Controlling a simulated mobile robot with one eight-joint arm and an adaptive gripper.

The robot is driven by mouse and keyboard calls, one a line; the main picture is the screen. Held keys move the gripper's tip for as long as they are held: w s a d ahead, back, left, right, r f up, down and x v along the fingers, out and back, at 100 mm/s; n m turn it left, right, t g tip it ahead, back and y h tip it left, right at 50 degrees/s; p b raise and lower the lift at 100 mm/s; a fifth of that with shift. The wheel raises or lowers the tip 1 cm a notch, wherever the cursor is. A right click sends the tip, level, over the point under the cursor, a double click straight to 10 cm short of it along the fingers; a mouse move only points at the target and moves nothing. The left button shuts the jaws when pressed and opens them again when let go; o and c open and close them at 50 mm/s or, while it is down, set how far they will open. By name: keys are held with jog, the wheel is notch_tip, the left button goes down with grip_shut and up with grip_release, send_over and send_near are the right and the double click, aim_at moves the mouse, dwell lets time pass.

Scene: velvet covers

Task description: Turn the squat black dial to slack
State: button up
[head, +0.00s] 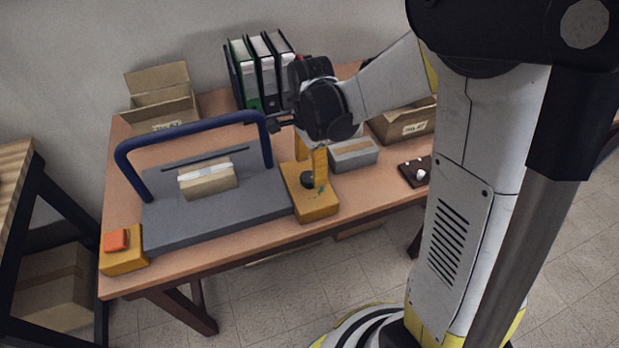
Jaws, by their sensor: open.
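The squat black dial (307,180) sits on top of a yellow box (318,209) at the right end of a grey machine bed (215,221). A small green mark (320,192) is on the box just right of the dial. Labels and the dial's setting are too small to read. My dark wrist hides the upper part of the gripper.
A blue bar (190,131) arches over the bed, where a wrapped packet (208,180) lies. An orange button (116,240) is at the front left. A grey box (353,154), binders (262,72) and cardboard boxes (162,97) stand behind. A dark block with white knobs (414,172) is right.

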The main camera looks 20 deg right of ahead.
aim_at(310, 176)
notch_tip(310, 176, down, 3)
jog(key=shift+f+b, duration=0.15)
jog(key=shift+b, duration=0.3)
jog(key=shift+c, duration=0.6)
jog(key=c, duration=1.1)
jog(key=shift+o, duration=0.2)
